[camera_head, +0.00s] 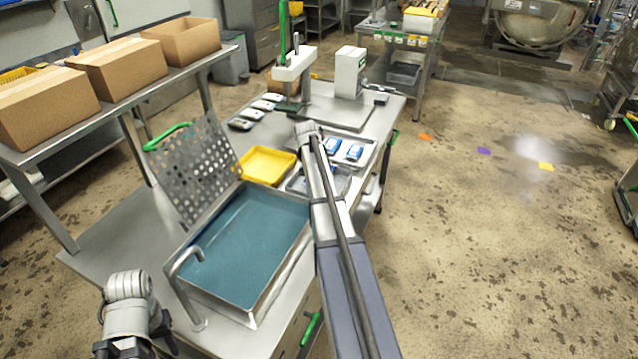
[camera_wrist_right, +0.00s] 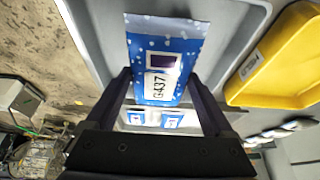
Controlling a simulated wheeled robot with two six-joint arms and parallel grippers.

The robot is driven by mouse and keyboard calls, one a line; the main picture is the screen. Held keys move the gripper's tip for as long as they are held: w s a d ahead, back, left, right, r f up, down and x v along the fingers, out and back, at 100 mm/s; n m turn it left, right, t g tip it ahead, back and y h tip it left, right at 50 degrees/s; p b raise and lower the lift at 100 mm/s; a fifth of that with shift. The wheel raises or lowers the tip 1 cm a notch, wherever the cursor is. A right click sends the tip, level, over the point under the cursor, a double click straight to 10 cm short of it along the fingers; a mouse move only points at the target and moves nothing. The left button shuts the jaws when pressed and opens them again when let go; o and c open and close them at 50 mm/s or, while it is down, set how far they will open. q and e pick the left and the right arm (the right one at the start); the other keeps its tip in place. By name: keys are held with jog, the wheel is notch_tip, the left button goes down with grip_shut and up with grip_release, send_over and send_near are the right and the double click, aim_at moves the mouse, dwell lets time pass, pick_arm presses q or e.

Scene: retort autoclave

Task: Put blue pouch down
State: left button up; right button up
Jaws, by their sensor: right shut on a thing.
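A blue pouch (camera_wrist_right: 163,60) with white dots and a label reading G437 is between the fingers of my right gripper (camera_wrist_right: 158,78). The gripper is shut on it. In the right wrist view a grey tray (camera_wrist_right: 222,30) lies behind the pouch; I cannot tell whether the pouch touches it. In the head view my right forearm hides the right gripper and held pouch. Two more blue pouches (camera_head: 332,147) (camera_head: 354,152) lie in a metal tray at the bench's far right.
A yellow tray (camera_head: 267,150) stands left of my right arm, beside a perforated metal plate (camera_head: 197,165). A sink of blue-green water (camera_head: 250,245) with a bent tap (camera_head: 182,262) is nearer. Several pouches (camera_head: 240,124) and a green-handled press (camera_head: 290,70) are at the back.

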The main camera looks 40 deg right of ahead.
jog(key=shift+f+b, duration=1.4)
jog(key=shift+f, duration=0.35)
jog(key=shift+f, duration=0.15)
jog(key=o, duration=1.2)
jog(key=shift+o, duration=0.2)
jog(key=p+v, duration=1)
jog(key=v, duration=0.1)
jog(key=shift+r, duration=0.3)
jog(key=shift+s+a+r+p, duration=0.1)
jog(key=shift+a+r+p, duration=0.1)
jog(key=shift+r+p, duration=0.25)
jog(key=shift+f, duration=0.1)
